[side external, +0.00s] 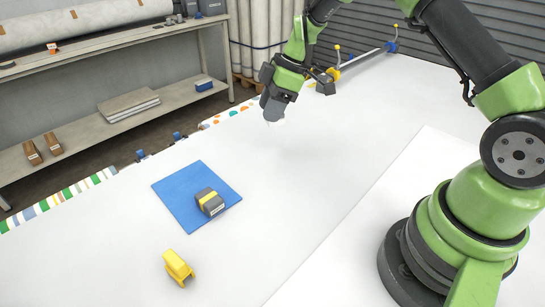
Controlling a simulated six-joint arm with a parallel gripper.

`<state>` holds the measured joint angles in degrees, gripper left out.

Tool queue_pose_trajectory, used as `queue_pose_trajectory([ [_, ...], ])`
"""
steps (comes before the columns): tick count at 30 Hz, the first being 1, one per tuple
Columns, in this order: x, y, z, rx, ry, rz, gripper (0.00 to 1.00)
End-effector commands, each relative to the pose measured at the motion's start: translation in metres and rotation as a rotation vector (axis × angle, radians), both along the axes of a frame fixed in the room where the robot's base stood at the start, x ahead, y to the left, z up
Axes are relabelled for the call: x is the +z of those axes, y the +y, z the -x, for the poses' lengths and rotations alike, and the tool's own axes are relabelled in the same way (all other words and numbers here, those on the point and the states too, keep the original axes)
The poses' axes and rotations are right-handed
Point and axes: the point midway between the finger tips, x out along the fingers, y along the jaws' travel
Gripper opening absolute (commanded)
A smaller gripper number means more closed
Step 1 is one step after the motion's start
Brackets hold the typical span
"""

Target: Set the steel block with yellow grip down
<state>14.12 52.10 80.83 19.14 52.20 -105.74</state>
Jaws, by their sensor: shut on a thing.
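A dark grey block with a yellow band (210,202) rests on the blue mat (176,191), near the mat's right side.
A yellow piece (178,268) stands on the white table (270,210) in front of the mat. A bar with yellow and blue ends (362,59) lies at the back. A grey shelf (150,105) stands beyond the table's left edge. The table between gripper and mat is clear.

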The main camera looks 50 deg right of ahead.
Motion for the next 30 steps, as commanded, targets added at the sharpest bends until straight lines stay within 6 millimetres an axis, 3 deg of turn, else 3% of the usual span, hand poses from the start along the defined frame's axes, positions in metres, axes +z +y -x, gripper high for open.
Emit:
queue_pose_trajectory([
  [4, -0.015, 0.008, 0.002, 0.073, 0.006, -0.003, 0.13],
  [9, -0.046, 0.008, 0.002, 0.076, 0.004, -0.001, 0.13],
  [21, -0.096, 0.008, 0.002, 0.073, 0.002, 0.001, 0.13],
  [30, -0.099, 0.008, 0.002, 0.072, 0.001, 0.001, 0.13],
])
